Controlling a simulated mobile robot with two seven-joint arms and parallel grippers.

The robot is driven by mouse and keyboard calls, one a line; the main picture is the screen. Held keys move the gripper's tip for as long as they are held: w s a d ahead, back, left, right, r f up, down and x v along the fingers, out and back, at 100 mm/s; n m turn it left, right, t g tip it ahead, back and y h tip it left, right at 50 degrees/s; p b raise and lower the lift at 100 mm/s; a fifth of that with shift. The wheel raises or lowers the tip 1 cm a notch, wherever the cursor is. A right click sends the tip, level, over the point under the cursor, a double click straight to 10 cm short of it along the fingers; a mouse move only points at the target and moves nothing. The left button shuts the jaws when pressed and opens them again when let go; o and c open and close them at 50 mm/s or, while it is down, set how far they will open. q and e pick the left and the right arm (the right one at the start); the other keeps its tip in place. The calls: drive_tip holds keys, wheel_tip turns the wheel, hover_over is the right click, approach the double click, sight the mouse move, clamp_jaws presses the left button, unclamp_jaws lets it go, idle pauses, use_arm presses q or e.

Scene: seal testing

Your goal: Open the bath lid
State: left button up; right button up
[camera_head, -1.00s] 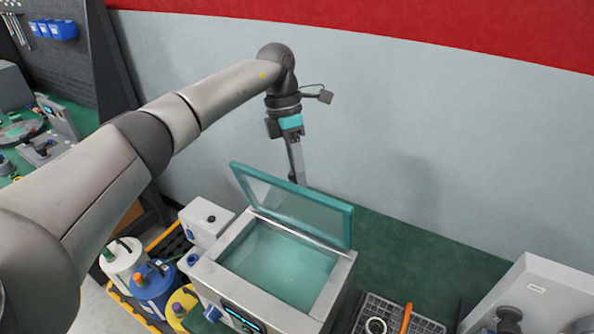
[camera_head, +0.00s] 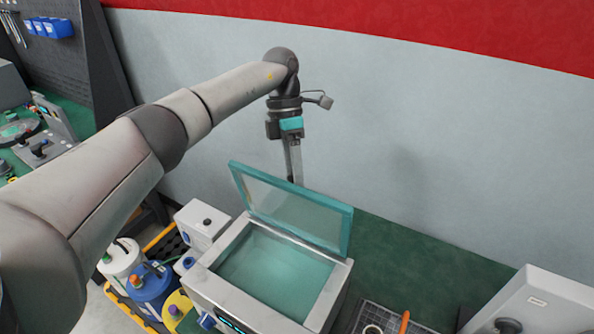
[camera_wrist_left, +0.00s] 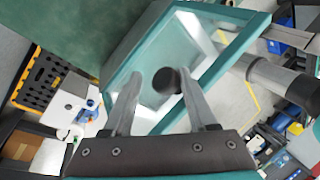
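The bath (camera_head: 338,290) is a pale metal box with a teal interior. Its lid (camera_head: 292,208), a clear pane in a teal frame, stands raised along the back edge, leaving the bath's top uncovered. My left gripper (camera_head: 294,179) points down behind the lid, its tips partly hidden by the lid's frame. In the left wrist view the two fingers of my left gripper (camera_wrist_left: 160,76) are apart. A dark round knob (camera_wrist_left: 166,80) appears between them against the pane of the lid (camera_wrist_left: 235,25); I see no clear contact. My right gripper is out of view.
A white box (camera_head: 203,222) adjoins the bath at left. White, blue and yellow containers (camera_head: 152,283) stand low at the left. A dark tray (camera_head: 375,312) with an orange-handled tool and a grey case (camera_head: 535,300) lie at right. Green bench (camera_head: 400,265) behind the tray is clear.

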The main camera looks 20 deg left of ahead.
use_arm(q)
drive_tip(key=shift+o, duration=1.2)
drive_tip(key=shift+r, duration=0.2)
drive_tip(key=v, duration=1.2)
drive_tip(key=shift+s+d, duration=0.1)
